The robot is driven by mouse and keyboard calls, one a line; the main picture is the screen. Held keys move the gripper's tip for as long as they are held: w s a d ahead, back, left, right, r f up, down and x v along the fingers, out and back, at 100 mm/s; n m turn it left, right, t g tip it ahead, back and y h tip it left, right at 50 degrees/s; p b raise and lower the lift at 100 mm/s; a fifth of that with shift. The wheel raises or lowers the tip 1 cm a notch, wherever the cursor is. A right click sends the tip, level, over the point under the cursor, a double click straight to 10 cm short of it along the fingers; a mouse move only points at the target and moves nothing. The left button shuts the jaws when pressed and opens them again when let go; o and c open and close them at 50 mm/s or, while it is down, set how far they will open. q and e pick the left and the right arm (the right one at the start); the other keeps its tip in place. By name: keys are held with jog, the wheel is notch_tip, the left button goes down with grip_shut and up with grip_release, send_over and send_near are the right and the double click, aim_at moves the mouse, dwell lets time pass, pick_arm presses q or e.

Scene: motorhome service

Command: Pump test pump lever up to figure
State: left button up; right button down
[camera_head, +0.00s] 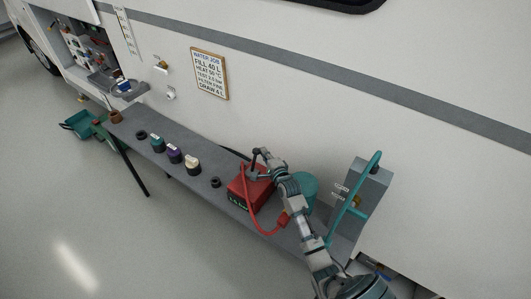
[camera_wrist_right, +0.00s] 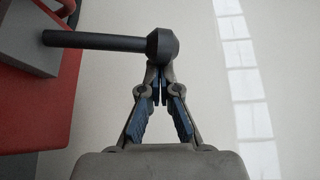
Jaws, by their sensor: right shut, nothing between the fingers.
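The red test pump (camera_head: 250,190) stands on the grey bench, with a red hose (camera_head: 254,216) looping from its front. Its dark lever shows in the right wrist view as a rod with a thick round knob (camera_wrist_right: 162,47), running left to a grey block on the red body (camera_wrist_right: 60,100). My right gripper (camera_head: 258,160) is over the pump at the lever. In the wrist view its fingers (camera_wrist_right: 160,72) are shut and empty, with the tips right at the underside of the knob in the picture. Whether they touch it I cannot tell. The pump's gauge figure is not readable. My left gripper is not in view.
The bench (camera_head: 150,150) carries several capped bottles, one with a cream cap (camera_head: 193,163). A teal container (camera_head: 305,190) stands right of the pump, near my right arm. A grey stand with a teal hose (camera_head: 362,190) is further right. A job sign (camera_head: 209,73) hangs on the wall.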

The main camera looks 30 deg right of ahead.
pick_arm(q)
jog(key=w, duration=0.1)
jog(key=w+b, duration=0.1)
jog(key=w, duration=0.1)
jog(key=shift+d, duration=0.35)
pick_arm(e)
jog(key=s+a+n+t+y, duration=0.1)
jog(key=s+a+n+t, duration=0.2)
jog(key=a+n, duration=0.4)
jog(key=shift+a+r+n+t, duration=0.3)
jog(key=shift+r+t, duration=0.1)
jog(key=shift+t, duration=0.1)
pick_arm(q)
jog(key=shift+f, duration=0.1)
pick_arm(e)
jog(key=shift+f, duration=0.1)
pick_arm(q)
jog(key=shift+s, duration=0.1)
pick_arm(e)
jog(key=shift+s+f, duration=0.1)
